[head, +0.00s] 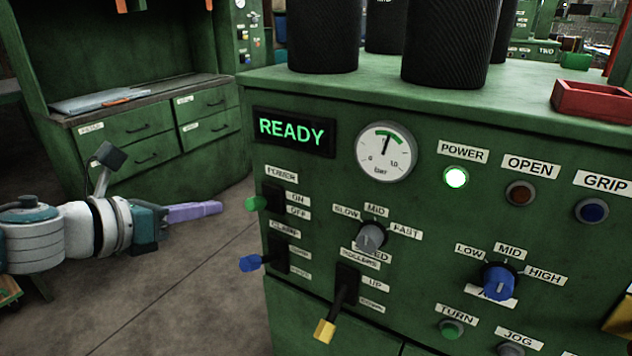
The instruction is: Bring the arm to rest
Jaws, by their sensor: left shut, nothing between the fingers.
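My left arm (62,232) comes in from the left edge, low over the floor. Its left gripper (208,210), with purple fingers, points right and is shut with nothing in it. The fingertips are apart from the green machine (410,265), a short gap left of its front panel. A dark camera block stands on a bracket above the wrist. My right gripper is not in the view.
The machine's panel carries a READY display (291,131), a pressure gauge (385,154), a lit power lamp (456,177), knobs, and levers sticking out, including a green-tipped one (256,203) and a blue-tipped one (250,263). A red tray (592,102) sits on top. Behind stands a green drawer bench (130,124).

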